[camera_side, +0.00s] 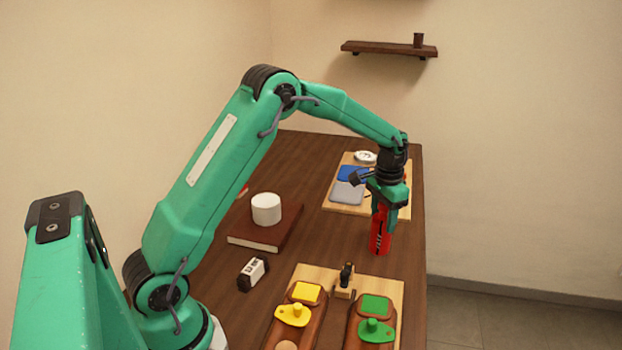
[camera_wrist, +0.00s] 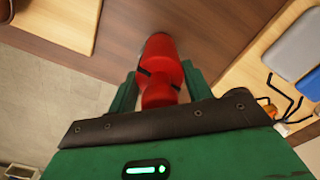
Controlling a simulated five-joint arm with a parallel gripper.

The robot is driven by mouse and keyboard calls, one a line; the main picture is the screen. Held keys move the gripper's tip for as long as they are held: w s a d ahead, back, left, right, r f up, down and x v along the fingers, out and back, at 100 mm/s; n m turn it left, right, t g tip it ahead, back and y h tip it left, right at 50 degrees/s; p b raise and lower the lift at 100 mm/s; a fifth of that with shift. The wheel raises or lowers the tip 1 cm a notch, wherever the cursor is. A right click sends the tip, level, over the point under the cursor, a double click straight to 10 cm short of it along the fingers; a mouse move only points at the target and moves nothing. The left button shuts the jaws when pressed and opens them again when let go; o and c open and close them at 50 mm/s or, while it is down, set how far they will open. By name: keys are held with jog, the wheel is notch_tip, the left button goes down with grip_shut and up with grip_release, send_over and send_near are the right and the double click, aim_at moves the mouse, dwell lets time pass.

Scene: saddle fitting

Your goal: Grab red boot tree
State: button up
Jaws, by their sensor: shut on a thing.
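The red boot tree (camera_side: 379,232) is upright below my gripper (camera_side: 383,203) in the side view, near the right edge of the table. My gripper is shut on its upper part. In the wrist view the red boot tree (camera_wrist: 158,60) sits between the two green fingers of my gripper (camera_wrist: 158,88). Whether its lower end touches the table cannot be told.
A light board (camera_side: 335,210) with blue and grey pads lies behind. A front board (camera_side: 400,285) carries wooden pieces with yellow (camera_side: 293,315) and green (camera_side: 376,330) parts. A brown book (camera_side: 255,238) with a white cylinder (camera_side: 266,208) and a small black-and-white block (camera_side: 252,274) are at left.

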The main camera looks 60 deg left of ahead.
jog(key=shift+c, duration=0.6)
jog(key=shift+r, duration=0.85)
notch_tip(320, 180, up, 2)
jog(key=shift+r, duration=0.25)
jog(key=s+d+r, duration=0.4)
jog(key=d+r, duration=0.2)
jog(key=d, duration=0.4)
jog(key=shift+s+d+r, duration=0.35)
jog(key=shift+r, duration=0.05)
jog(key=shift+s+a, duration=0.1)
